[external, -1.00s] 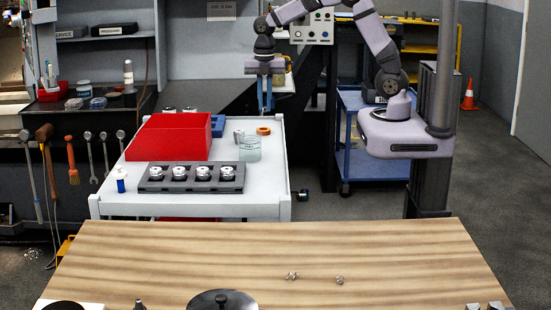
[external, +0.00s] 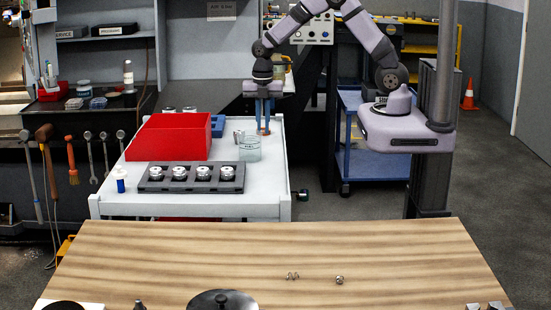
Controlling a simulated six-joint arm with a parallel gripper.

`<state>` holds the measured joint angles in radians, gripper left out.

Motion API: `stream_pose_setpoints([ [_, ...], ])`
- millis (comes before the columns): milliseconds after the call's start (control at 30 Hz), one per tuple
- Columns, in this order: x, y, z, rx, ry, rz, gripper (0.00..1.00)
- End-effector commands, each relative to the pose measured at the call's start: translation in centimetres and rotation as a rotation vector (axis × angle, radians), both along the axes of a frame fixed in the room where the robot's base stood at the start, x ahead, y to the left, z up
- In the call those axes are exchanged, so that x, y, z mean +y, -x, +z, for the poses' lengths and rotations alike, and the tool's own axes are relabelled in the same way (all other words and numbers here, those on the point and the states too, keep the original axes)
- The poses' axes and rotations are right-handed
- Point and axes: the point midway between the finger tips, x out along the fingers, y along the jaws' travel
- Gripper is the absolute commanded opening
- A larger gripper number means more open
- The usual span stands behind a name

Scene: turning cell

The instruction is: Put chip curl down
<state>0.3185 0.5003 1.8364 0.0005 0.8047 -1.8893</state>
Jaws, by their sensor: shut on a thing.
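Two small silvery curled bits lie on the wooden table in front: a wavy chip curl (external: 292,276) and a rounder one (external: 339,280) to its right. My gripper (external: 264,130) is far behind them, pointing down at the right part of the white cart. No chip curl can be made out at the gripper.
The white cart (external: 215,206) carries a red bin (external: 170,138), a clear beaker (external: 249,148) close left of my gripper, and a dark tray (external: 155,185) of metal parts. The wooden table (external: 400,250) is mostly clear, with a dark round lid (external: 222,301) at its front edge.

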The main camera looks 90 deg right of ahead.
Motion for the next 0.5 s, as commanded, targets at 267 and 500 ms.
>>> stream_pose_setpoints([
  [267, 0.1, 0.1, -1.3, 0.004, -0.002, 0.0, 0.0],
  [500, 0.0, 0.0, -3.6, 0.001, -0.001, 0.0, 0.0],
])
